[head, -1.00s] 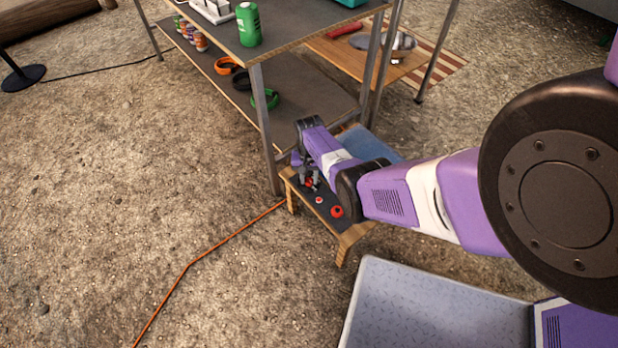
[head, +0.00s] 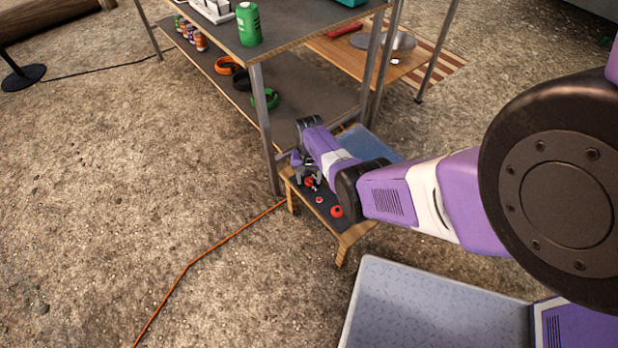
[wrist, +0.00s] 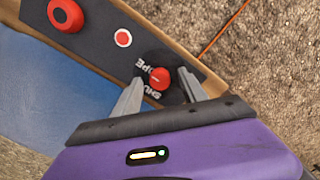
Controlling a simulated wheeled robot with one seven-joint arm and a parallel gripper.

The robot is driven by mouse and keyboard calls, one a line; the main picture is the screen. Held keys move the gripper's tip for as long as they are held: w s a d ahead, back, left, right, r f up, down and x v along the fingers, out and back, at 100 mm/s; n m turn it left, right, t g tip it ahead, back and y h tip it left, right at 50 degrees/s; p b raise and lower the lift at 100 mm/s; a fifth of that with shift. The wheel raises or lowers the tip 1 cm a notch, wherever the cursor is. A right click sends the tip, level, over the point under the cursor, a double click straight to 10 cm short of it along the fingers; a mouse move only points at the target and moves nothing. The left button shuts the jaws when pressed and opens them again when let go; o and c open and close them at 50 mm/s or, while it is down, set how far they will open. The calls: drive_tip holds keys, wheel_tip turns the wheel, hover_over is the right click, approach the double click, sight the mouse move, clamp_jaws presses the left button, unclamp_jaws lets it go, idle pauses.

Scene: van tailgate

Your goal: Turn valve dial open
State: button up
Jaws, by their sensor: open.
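In the head view the dial (head: 309,182) shows as a small red spot at my gripper. My gripper (wrist: 160,85) is open, with one grey finger on each side of the dial. I cannot tell whether the fingers touch the knob. In the head view my gripper (head: 308,177) points down at the far end of the small bench, partly hidden by my wrist.
A large red knob (wrist: 66,14) and a small red button (wrist: 123,38) sit on the same dark panel. A blue surface (wrist: 40,90) lies beside it. A metal-legged table (head: 262,120) stands close behind. An orange cord (head: 187,267) crosses the ground.

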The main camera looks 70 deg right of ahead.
sight(309, 180)
wheel_tip(309, 180, up, 8)
drive_tip(key=p, duration=0.4)
drive_tip(key=shift+f, duration=0.1)
idle(0.4)
